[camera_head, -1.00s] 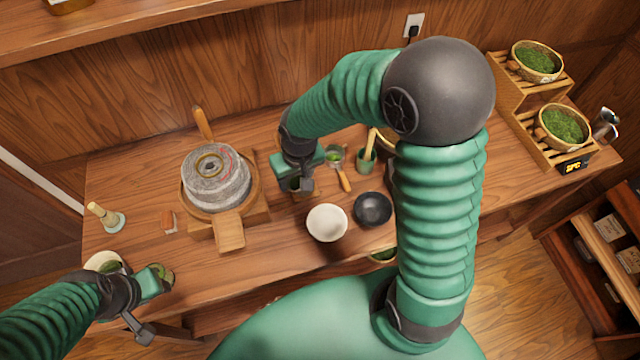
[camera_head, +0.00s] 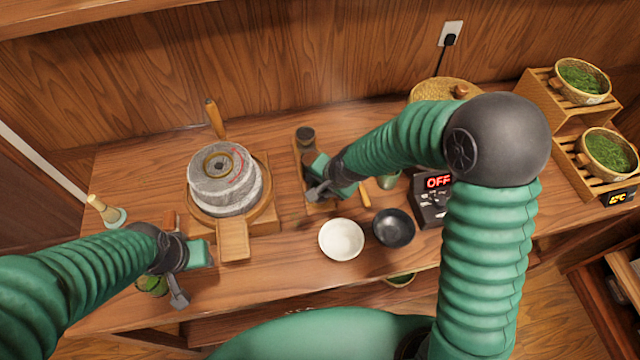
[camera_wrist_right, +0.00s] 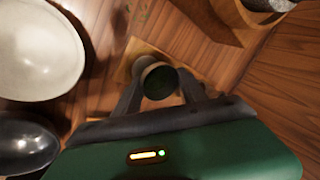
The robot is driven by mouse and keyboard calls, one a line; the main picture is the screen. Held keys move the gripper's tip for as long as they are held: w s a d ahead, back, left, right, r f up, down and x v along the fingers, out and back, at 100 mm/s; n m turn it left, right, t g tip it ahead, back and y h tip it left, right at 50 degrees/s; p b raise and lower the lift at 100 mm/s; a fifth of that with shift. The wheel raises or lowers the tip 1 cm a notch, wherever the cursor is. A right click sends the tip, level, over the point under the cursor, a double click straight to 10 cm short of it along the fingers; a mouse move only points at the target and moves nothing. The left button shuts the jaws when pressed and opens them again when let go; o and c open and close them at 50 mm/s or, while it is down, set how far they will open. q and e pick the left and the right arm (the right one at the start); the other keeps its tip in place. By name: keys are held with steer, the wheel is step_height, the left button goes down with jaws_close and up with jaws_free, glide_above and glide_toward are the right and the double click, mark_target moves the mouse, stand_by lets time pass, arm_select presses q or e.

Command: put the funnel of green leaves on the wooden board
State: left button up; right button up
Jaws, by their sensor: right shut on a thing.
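The wooden board (camera_head: 299,168) lies on the table right of the stone mill. My right gripper (camera_head: 319,195) is over its near end. In the right wrist view (camera_wrist_right: 160,92) its fingers are shut on a small round, dark-topped piece (camera_wrist_right: 159,80), which I take for the funnel. Its leaves cannot be made out, and in the head view my gripper hides it. The pale board (camera_wrist_right: 140,50) shows behind it; I cannot tell whether they touch. My left gripper (camera_head: 188,275) is low at the left; its jaws are unclear.
The stone mill (camera_head: 224,182) stands left of the board. A dark canister (camera_head: 305,136) stands at the board's far end. A white bowl (camera_head: 341,239) and a black bowl (camera_head: 393,228) are at the near right. Green leaves (camera_head: 152,284) show beside my left arm.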

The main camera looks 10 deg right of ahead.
steer(key=shift+s+d, duration=0.1)
steer(key=shift+d, duration=0.05)
steer(key=o, duration=1)
steer(key=shift+f, duration=0.15)
steer(key=shift+c, duration=0.2)
steer(key=o, duration=0.4)
steer(key=shift+a, duration=0.35)
steer(key=shift+d, duration=0.1)
steer(key=shift+d+r, duration=0.1)
steer(key=shift+r, duration=0.2)
steer(key=p+v, duration=0.1)
steer(key=v, duration=1)
steer(key=s+d+f+n, duration=0.1)
steer(key=s+d+n, duration=0.1)
steer(key=s+n, duration=0.1)
steer(key=s+d+f+n+g+h, duration=0.1)
steer(key=s+d+n, duration=0.1)
steer(key=s, duration=0.3)
steer(key=s+d+f+n+g+h, duration=0.1)
steer(key=s+d+f+n, duration=0.1)
steer(key=s+d+n, duration=0.1)
steer(key=shift+s+n, duration=0.6)
steer(key=shift+n, duration=0.1)
